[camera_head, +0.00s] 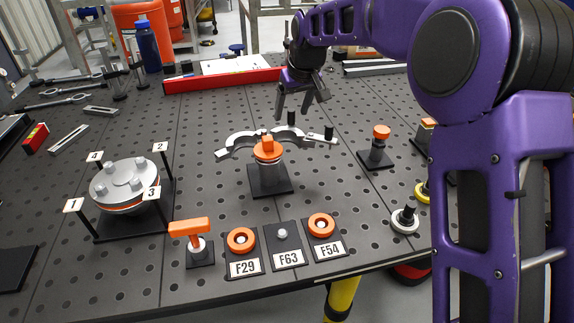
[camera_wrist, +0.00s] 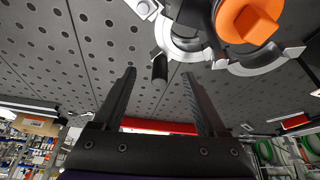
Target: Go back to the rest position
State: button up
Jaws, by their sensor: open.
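My gripper (camera_head: 302,101) is open and empty, held above the perforated table (camera_head: 330,190) with its fingers pointing down. It stands just behind the silver curved clamp (camera_head: 233,148) and the orange-capped fitting (camera_head: 267,151) that the clamp surrounds. In the wrist view my two fingers (camera_wrist: 160,95) are spread apart with nothing between them touching. A small black upright post (camera_wrist: 160,68) on the clamp shows between and beyond the fingertips. The orange cap (camera_wrist: 248,22) shows at the upper right there.
A round flanged part (camera_head: 125,183) with numbered tags stands at left. An orange T-handle (camera_head: 190,228) and labelled blocks (camera_head: 286,258) line the front edge. An orange-topped post (camera_head: 379,146) stands at right. A red level (camera_head: 222,80) and blue bottle (camera_head: 148,46) are at the back.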

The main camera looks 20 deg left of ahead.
jog(key=shift+p+v, duration=0.9)
jog(key=shift+v, duration=0.65)
jog(key=shift+r+p, duration=1.65)
jog(key=shift+r, duration=0.25)
